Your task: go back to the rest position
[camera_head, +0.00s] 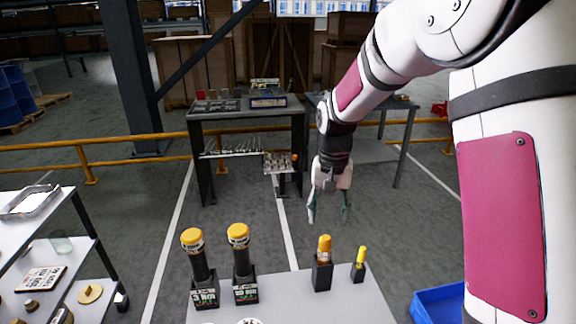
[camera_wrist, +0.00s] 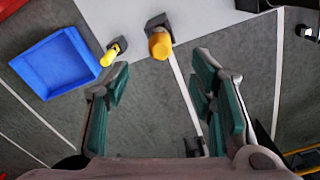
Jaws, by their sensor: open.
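My gripper (camera_head: 328,203) hangs from the arm, pointing down, in the head view, just beyond the far edge of the grey table (camera_head: 315,303). Its fingers are spread apart with nothing between them. In the wrist view my gripper (camera_wrist: 162,98) shows two green-padded fingers, wide open, with only floor between them. An orange-capped tool (camera_head: 323,250) and a smaller yellow-handled tool (camera_head: 360,256) stand upright in black holders on the table, nearer than the gripper. They also show in the wrist view as an orange cap (camera_wrist: 160,45) and a yellow handle (camera_wrist: 112,52), apart from the fingers.
Two yellow-capped dark cylinders (camera_head: 193,240) (camera_head: 239,236) stand in black holders on the table. A blue bin (camera_head: 438,304) is at lower right. A shelf (camera_head: 62,235) stands at left. A workbench (camera_head: 245,112) and yellow railing (camera_head: 130,139) are behind. Open floor lies between.

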